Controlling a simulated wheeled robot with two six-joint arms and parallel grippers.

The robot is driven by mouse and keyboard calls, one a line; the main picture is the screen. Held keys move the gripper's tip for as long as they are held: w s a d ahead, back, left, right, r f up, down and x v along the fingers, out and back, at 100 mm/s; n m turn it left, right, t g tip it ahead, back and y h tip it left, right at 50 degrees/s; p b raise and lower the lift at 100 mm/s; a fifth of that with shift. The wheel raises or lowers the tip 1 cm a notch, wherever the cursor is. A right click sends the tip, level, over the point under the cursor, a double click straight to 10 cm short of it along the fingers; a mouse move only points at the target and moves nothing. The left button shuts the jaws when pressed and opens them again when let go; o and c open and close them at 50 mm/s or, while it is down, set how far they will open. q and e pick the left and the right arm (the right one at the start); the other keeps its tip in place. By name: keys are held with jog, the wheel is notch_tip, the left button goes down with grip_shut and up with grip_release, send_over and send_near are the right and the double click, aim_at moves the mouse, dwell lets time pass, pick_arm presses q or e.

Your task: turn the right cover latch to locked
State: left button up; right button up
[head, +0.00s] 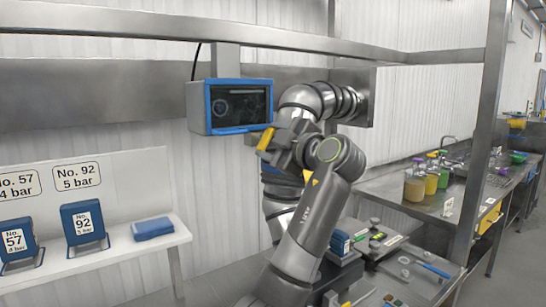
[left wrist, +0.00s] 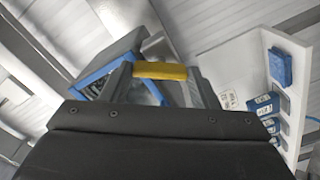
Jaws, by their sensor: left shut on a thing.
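A yellow bar (head: 265,139) shows just right of the blue-framed screen unit, at the end of my left arm. My left gripper (head: 283,146) is shut on this bar. In the left wrist view the yellow bar (left wrist: 160,71) lies crosswise at the grey fingers, beyond the dark gripper body. I cannot tell whether the bar is fixed to something behind it. No other cover latch can be made out, and its turned position cannot be read. My right gripper is not in view.
The blue-framed screen unit (head: 238,105) hangs close to the left gripper. A white shelf (head: 120,255) at left holds blue packs, numbered 57 and 92. A steel bench (head: 400,205) with jars stands at right. A steel rail (head: 250,36) crosses overhead.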

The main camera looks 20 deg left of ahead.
pick_arm(q)
jog(key=n+b, duration=0.2)
jog(key=n, duration=0.1)
jog(key=shift+f+n, duration=0.1)
jog(key=shift+n, duration=0.2)
jog(key=shift+n+b, duration=0.8)
jog(key=shift+n, duration=0.9)
jog(key=o, duration=1)
